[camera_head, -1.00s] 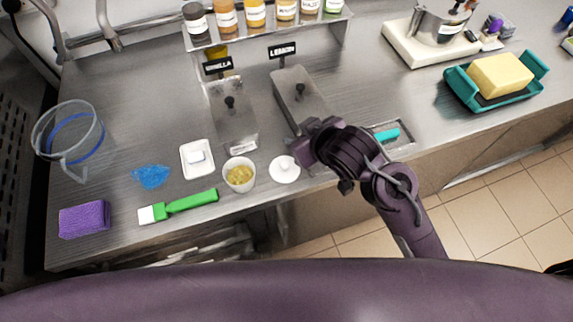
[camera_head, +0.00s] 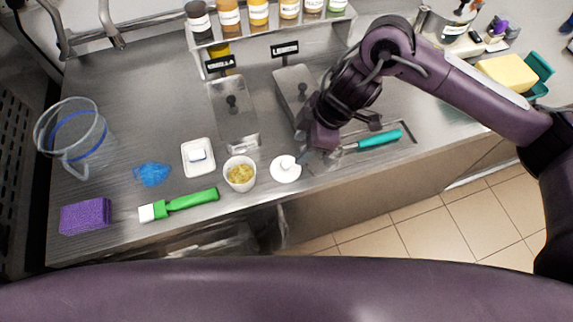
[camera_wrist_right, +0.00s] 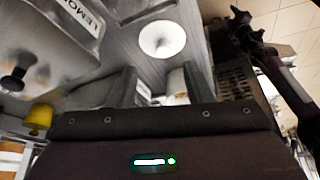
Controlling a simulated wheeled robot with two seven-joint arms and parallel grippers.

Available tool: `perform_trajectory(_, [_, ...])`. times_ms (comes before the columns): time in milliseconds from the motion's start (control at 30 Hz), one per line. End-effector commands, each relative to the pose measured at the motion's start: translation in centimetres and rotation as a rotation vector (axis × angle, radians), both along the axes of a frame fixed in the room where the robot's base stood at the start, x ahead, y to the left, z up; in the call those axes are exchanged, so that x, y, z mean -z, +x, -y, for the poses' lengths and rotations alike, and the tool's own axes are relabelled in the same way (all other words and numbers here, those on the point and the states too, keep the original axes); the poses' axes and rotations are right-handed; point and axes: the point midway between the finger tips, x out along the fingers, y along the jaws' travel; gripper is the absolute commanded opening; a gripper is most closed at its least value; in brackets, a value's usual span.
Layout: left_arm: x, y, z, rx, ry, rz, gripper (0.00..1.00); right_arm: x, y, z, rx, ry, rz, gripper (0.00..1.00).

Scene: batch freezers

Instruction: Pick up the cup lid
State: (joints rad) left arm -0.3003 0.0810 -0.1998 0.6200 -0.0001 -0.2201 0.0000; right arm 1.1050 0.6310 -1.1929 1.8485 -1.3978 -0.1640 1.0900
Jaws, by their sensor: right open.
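The cup lid (camera_head: 286,169) is a white round disc with a small knob, flat on the steel counter just right of a small white cup (camera_head: 239,183) with yellow contents. It also shows as a white disc in the right wrist view (camera_wrist_right: 162,40). My right gripper (camera_head: 307,156) is open and empty, just to the right of the lid and slightly behind it, apart from it. Its fingers (camera_wrist_right: 166,90) are below the lid in the right wrist view. My left gripper is in neither view.
Two steel lidded containers (camera_head: 232,117) stand behind the cup. A white dish (camera_head: 198,158), green-handled brush (camera_head: 185,203), blue heap (camera_head: 152,174) and purple sponge (camera_head: 85,216) lie left. A teal-handled tool (camera_head: 380,140) lies right. The counter's front edge is close to the lid.

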Motion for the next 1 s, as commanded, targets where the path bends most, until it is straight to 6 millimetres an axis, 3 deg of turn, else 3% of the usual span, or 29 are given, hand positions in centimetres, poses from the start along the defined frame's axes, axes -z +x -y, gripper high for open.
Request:
perform_trajectory(500, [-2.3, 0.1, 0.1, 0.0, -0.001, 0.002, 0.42, 6.0, -0.5, -2.7, -0.001, 0.001, -0.003, 0.46])
perform_trajectory(833, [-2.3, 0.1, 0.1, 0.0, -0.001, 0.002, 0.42, 6.8, -0.4, -3.0, -0.001, 0.002, 0.002, 0.46])
perform_trajectory(1000, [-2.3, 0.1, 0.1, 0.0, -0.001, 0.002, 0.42, 6.8, -0.4, -3.0, -0.001, 0.002, 0.002, 0.25])
